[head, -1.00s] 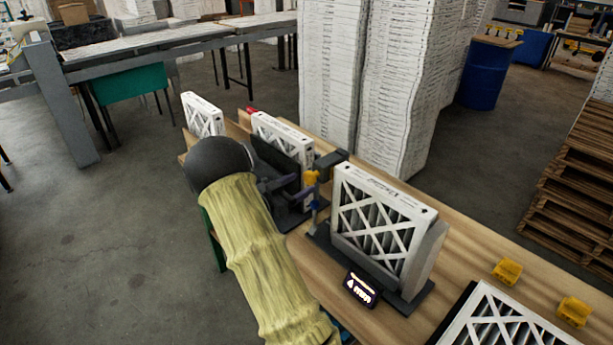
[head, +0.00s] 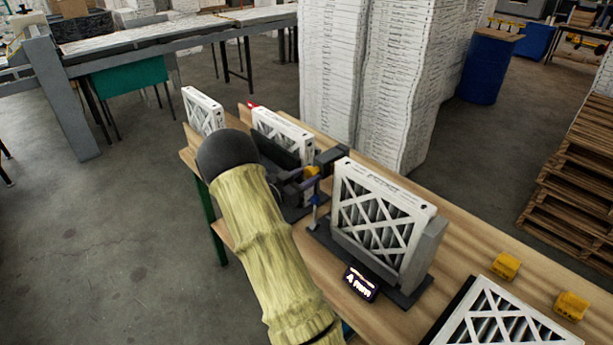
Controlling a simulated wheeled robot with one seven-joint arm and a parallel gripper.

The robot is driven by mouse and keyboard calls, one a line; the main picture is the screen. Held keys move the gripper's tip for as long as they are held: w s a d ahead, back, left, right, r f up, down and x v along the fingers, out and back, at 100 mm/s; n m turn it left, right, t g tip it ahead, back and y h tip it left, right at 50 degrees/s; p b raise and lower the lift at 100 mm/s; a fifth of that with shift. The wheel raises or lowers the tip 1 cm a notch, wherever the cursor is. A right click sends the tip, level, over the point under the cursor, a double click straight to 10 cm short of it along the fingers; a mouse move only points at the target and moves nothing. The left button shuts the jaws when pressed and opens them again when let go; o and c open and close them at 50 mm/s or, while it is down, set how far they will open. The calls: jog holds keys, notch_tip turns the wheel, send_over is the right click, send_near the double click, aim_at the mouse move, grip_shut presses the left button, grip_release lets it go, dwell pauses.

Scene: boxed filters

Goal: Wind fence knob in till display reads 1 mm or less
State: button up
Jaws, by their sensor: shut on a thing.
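The fence knob (head: 312,171) is yellow and sits at the top of a thin post beside a white boxed filter (head: 382,220). My gripper (head: 304,180) is shut on the knob, its dark fingers reaching in from the left; the sleeved arm hides part of the bench. The display (head: 360,283) at the foot of the fixture is small and lit; it seems to read 4 mm. The filter stands upright in a dark fixture, with a grey fence plate (head: 428,255) at its right side.
Two more white filters (head: 203,108) stand behind on the wooden bench (head: 480,240). Another filter (head: 500,315) lies at the lower right, near two yellow blocks (head: 506,265). Tall white stacks (head: 375,80) rise behind the bench.

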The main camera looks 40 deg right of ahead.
jog(key=shift+b, duration=0.4)
jog(key=m+b, duration=0.1)
jog(key=b, duration=0.1)
jog(key=m+b, duration=0.1)
jog(key=b, duration=0.1)
jog(key=shift+w+a+f+m, duration=0.1)
jog(key=shift+w+f+m, duration=0.05)
jog(key=shift+f+m, duration=0.15)
jog(key=m+b, duration=0.3)
jog(key=b, duration=0.3)
jog(key=shift+a, duration=0.1)
jog(key=m+b, duration=0.3)
jog(key=b, duration=0.2)
jog(key=shift+m, duration=0.3)
jog(key=m+b, duration=0.1)
jog(key=b, duration=0.1)
jog(key=m+b, duration=0.1)
jog(key=b, duration=0.1)
jog(key=shift+r+m, duration=0.25)
jog(key=shift+m, duration=0.05)
jog(key=o, duration=1)
jog(key=shift+r, duration=0.1)
jog(key=shift+c, duration=0.2)
